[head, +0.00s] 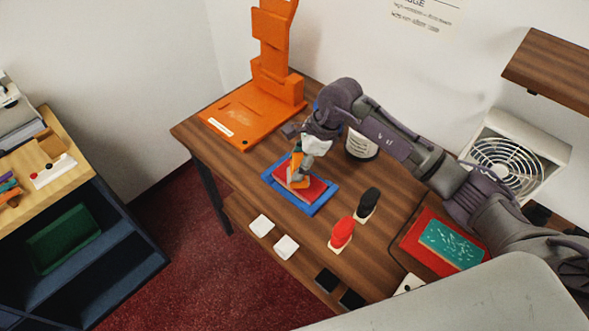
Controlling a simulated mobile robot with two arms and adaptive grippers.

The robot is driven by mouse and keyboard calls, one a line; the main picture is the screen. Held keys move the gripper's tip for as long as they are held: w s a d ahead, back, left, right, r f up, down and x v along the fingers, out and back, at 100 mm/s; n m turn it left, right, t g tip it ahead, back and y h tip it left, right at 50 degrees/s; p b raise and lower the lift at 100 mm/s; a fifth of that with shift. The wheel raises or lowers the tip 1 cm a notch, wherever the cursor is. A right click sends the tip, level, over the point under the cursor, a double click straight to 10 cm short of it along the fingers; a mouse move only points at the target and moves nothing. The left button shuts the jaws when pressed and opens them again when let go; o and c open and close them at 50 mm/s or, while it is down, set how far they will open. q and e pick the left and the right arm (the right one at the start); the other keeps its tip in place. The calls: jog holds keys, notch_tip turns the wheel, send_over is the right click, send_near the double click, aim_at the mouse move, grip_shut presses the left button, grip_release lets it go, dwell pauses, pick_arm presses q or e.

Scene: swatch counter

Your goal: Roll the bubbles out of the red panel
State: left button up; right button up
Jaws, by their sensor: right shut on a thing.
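The red panel (314,188) lies flat in a blue frame (325,205) on the wooden table. My right gripper (298,172) comes in from the right and is over the panel's left part. It is shut on an orange-handled tool (296,162), which looks like the roller. The tool's lower end is at the panel, but I cannot tell whether it touches. The gripper and tool hide part of the panel. Bubbles are too small to make out. My left gripper is not in view.
An orange stand (262,110) is at the table's back left. A red-topped item (342,233) and a black-topped item (367,203) stand right of the frame. White pads (261,225) lie in front. A speckled teal panel (452,244) on red lies at right.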

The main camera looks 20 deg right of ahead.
jog(key=shift+a+r+p, duration=0.15)
jog(key=shift+r+p, duration=0.35)
jog(key=shift+r, duration=1.3)
jog(key=shift+s, duration=0.1)
